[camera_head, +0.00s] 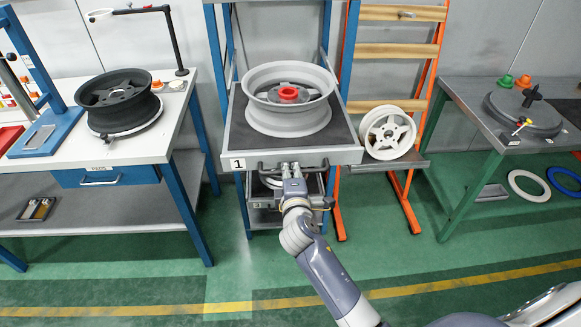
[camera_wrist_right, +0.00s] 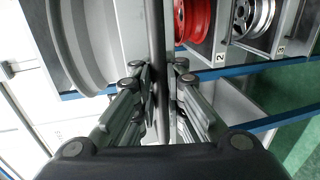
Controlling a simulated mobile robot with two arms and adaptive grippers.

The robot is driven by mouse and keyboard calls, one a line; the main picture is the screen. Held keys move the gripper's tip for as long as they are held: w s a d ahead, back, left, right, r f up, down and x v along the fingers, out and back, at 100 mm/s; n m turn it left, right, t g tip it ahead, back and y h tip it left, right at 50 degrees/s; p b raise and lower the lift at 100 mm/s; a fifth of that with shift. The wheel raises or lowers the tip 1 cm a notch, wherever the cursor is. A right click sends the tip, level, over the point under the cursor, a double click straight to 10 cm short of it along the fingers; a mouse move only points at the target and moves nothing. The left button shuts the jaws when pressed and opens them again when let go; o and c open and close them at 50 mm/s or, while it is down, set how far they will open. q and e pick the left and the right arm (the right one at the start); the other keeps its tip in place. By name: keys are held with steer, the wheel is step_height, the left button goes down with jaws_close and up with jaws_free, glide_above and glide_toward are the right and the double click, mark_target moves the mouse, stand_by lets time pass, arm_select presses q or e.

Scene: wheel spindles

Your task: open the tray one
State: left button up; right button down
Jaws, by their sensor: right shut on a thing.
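Tray one (camera_head: 238,152) is the top tray of the blue-framed rack, marked with a "1" label. It stands out from the rack with a large grey wheel rim (camera_head: 290,118) lying on it, and a red hub piece (camera_head: 289,94) sits in the rim's middle. Its dark bar handle (camera_head: 262,166) runs along the front; it also shows in the right wrist view (camera_wrist_right: 158,40). My right gripper (camera_head: 289,168) is shut on this handle, with the bar between its fingers in the wrist view (camera_wrist_right: 160,85). My left gripper is not in view.
Lower trays marked 2 (camera_wrist_right: 221,57) and 3 (camera_wrist_right: 281,50) hold a red wheel and a silver wheel. A workbench (camera_head: 150,145) with a black rim stands left. A white wheel (camera_head: 388,133) leans on the orange rack to the right. The green floor in front is clear.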

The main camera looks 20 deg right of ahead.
steer(key=shift+r, duration=0.1)
steer(key=c, duration=1.7)
jaws_free()
steer(key=v, duration=1.2)
